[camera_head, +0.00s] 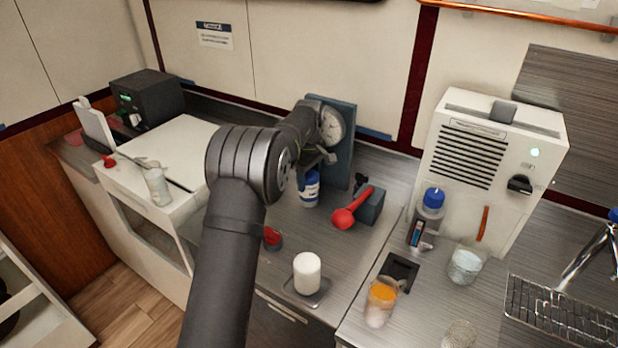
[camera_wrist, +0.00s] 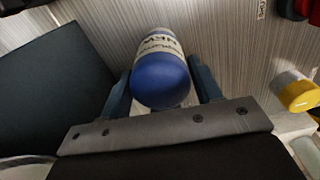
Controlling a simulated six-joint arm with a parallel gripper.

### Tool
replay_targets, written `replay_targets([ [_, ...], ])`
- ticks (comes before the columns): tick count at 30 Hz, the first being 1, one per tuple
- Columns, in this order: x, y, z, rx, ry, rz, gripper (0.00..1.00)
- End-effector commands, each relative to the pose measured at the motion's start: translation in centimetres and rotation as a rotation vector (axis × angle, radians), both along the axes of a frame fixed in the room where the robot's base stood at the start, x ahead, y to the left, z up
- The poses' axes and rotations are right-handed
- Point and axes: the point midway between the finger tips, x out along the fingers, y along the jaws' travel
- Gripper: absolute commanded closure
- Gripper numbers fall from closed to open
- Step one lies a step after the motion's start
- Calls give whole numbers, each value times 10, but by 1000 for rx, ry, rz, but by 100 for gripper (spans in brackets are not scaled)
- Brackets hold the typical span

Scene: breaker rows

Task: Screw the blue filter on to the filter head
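The blue filter (camera_head: 309,188) is a small cylinder with a white label band, upright on or just above the bench below the gauge panel. In the wrist view the blue filter (camera_wrist: 161,80) shows its rounded blue end towards the camera and "NEW" on its label. My gripper (camera_wrist: 160,85) has one finger on each side of it. The sides look very close to the fingers, but I cannot tell whether they touch. In the head view my arm hides most of the gripper. A blue-grey upright panel (camera_head: 344,160) carries a round gauge; the filter head cannot be made out clearly.
A red-handled tool (camera_head: 351,209) lies by a dark box (camera_head: 371,204), right of the filter. A white cylinder (camera_head: 307,271) stands on a small plate in front. A red round thing (camera_head: 272,238) lies left. A yellow-capped item (camera_wrist: 300,96) shows right in the wrist view.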

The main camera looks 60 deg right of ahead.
Motion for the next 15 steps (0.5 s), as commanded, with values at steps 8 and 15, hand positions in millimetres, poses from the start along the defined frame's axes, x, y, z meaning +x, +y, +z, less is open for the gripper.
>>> replay_targets([
  [8,0,0,0,0,0,1,21],
  [15,0,-1,10,-2,-1,2,21],
])
